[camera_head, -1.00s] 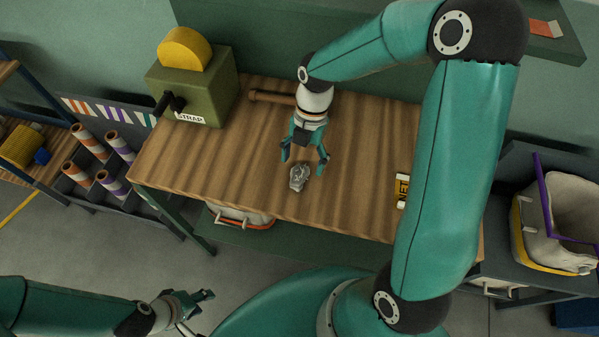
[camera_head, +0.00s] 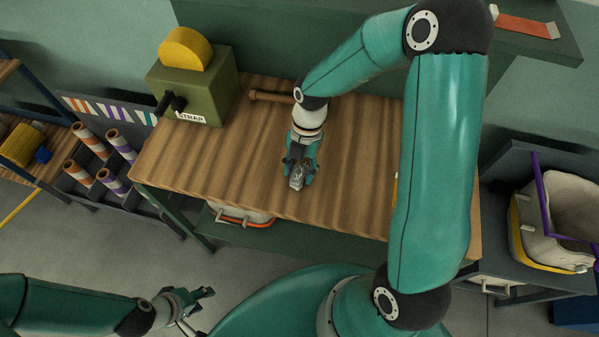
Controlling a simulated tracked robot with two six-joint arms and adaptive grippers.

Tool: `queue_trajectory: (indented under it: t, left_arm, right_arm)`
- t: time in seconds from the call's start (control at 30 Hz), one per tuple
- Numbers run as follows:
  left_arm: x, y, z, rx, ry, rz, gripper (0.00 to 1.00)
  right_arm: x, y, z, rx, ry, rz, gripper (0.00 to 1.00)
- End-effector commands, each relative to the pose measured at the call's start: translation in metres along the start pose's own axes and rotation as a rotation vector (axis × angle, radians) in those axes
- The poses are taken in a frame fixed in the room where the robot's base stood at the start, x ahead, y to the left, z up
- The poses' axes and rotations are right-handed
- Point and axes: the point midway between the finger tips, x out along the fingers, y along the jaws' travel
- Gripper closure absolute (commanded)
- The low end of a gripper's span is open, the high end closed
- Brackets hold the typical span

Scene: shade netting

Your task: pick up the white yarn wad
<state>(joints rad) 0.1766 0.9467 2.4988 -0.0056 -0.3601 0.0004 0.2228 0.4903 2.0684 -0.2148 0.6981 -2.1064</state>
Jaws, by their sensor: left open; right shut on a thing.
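The white yarn wad (camera_head: 297,178) looks like a small, crumpled, greyish-white lump near the front edge of the wooden workbench (camera_head: 225,165). My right gripper (camera_head: 299,179) reaches down over it from behind, with its fingers on either side, shut on the wad. The fingers hide part of the wad. I cannot tell whether it still touches the bench top. My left gripper (camera_head: 199,304) is open and empty, low at the bottom left, well apart from the bench.
A green strap box (camera_head: 205,95) with a yellow roll stands at the bench's back left. A brown wooden rod (camera_head: 270,97) lies behind my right gripper. A rack of spools (camera_head: 88,165) is at left, a cream-lined bin (camera_head: 565,215) at right. The bench's left middle is clear.

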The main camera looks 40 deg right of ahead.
Motion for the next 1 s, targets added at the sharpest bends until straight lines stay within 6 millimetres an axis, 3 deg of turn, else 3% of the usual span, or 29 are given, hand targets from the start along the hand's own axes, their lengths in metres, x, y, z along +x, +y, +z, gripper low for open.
queue_trajectory:
  t: [0.33, 0.57, 1.0]
  left_arm:
    - [0.000, 0.000, 0.000, 0.000, 0.000, 0.000, 0.57]
    - [0.002, -0.001, 0.000, 0.000, 0.000, 0.000, 0.57]
    - [0.008, -0.003, 0.000, 0.000, 0.000, 0.000, 0.57]
  right_arm:
    - [-0.005, 0.001, -0.001, 0.000, -0.001, 0.002, 0.65]
    - [-0.029, 0.001, -0.007, -0.002, -0.004, 0.004, 0.65]
    - [-0.138, 0.002, -0.038, -0.004, -0.004, 0.007, 0.66]
